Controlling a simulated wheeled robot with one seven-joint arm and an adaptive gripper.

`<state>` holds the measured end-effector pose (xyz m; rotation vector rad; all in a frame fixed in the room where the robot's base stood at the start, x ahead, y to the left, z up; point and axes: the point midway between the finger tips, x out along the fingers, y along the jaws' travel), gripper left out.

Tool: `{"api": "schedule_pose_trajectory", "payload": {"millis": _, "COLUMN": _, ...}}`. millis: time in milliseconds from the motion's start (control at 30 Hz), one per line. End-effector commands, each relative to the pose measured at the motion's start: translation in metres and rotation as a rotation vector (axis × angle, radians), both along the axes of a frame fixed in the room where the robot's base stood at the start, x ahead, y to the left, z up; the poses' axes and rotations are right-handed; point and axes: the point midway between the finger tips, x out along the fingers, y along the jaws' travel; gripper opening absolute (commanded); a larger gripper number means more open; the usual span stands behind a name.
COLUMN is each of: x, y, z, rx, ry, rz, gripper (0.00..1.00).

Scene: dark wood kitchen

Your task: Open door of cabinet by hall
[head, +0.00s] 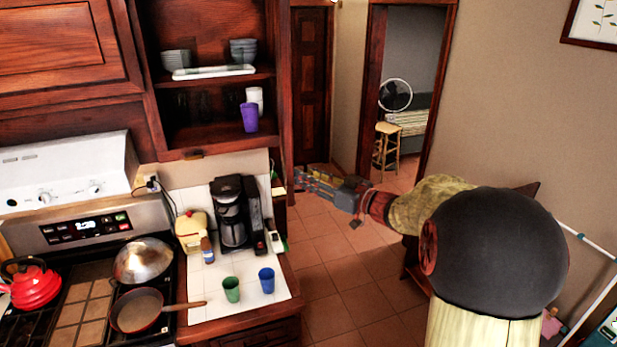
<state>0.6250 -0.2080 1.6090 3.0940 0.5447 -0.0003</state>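A tall, narrow dark wood panelled door (309,88) stands at the back beside the hall opening; it looks shut. I cannot tell whether it is the cabinet's door. Closer to me, an open-fronted dark wood cabinet (200,140) holds dishes on its shelves, and its right side borders the passage. My gripper (296,179) reaches left from my arm, at the counter's back right corner and below the panelled door in the picture. Its fingers are small and blurred, so I cannot tell whether they are open or touch the cabinet edge.
The counter (250,309) holds a coffee maker (232,212), a green cup (231,289) and a blue cup (266,280). A stove with a red kettle (32,287) and pans is at left. Tiled floor (335,265) is clear right of the counter. A doorway shows a stool (385,147).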

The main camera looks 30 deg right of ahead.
Motion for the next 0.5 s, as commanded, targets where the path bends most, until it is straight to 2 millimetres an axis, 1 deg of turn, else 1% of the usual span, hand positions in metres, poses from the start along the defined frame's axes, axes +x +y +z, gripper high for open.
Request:
{"api": "schedule_pose_trajectory", "payload": {"millis": 133, "x": -0.004, "y": -0.002, "z": 0.000, "rx": 0.000, "ry": 0.000, "rz": -0.002, "gripper": 0.27}}
{"api": "schedule_pose_trajectory", "payload": {"millis": 233, "x": -0.015, "y": -0.006, "z": 0.000, "rx": -0.001, "ry": 0.000, "rz": -0.002, "gripper": 0.27}}
{"api": "schedule_pose_trajectory", "payload": {"millis": 367, "x": -0.038, "y": -0.016, "z": 0.000, "rx": 0.000, "ry": 0.000, "rz": -0.005, "gripper": 0.27}}
{"api": "schedule_pose_trajectory", "payload": {"millis": 500, "x": -0.066, "y": -0.026, "z": 0.000, "rx": 0.000, "ry": 0.000, "rz": -0.005, "gripper": 0.27}}
